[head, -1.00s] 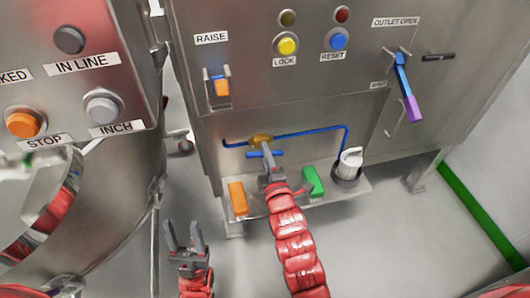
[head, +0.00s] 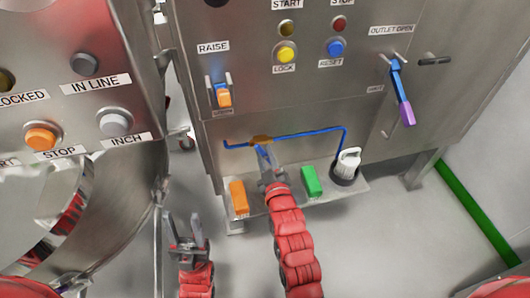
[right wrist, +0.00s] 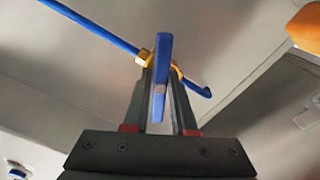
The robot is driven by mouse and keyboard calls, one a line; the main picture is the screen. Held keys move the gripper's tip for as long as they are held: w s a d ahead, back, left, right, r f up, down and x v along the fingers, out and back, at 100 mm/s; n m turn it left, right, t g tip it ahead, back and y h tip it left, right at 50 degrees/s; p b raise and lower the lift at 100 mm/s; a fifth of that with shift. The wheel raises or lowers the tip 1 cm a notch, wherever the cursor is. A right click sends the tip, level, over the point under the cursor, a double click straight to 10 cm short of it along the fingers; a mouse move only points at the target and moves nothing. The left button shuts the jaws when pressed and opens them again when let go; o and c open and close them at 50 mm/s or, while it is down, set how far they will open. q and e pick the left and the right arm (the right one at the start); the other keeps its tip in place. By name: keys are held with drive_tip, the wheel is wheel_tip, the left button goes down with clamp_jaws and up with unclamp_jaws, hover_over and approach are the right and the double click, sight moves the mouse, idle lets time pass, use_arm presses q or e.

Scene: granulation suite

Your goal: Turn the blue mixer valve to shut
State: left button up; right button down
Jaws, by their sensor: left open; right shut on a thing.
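The blue mixer valve has a brass body (head: 261,139) on a thin blue pipe (head: 300,133) low on the steel cabinet. Its blue handle (head: 263,152) points down from the body, crosswise to the pipe. In the right wrist view the blue handle (right wrist: 161,60) runs upright between my fingers, with the brass body (right wrist: 144,57) behind it. My right gripper (head: 267,168) is shut on the handle. It also shows in the right wrist view (right wrist: 160,88), its fingers on both sides of the handle. My left gripper (head: 184,229) is open and empty, left of the cabinet's shelf.
An orange block (head: 239,197), a green block (head: 312,181) and a white-capped container (head: 348,162) stand on the low shelf. Above are an orange switch (head: 223,96) and a blue-purple outlet lever (head: 402,90). A steel vessel and button panel (head: 85,105) crowd the left.

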drive_tip(key=m, duration=0.5)
drive_tip(key=shift+f, duration=0.1)
drive_tip(key=shift+m, duration=0.3)
idle(0.4)
drive_tip(key=c, duration=0.7)
unclamp_jaws()
drive_tip(key=p+v, duration=0.2)
drive_tip(key=v, duration=1.5)
drive_tip(key=shift+s, duration=0.25)
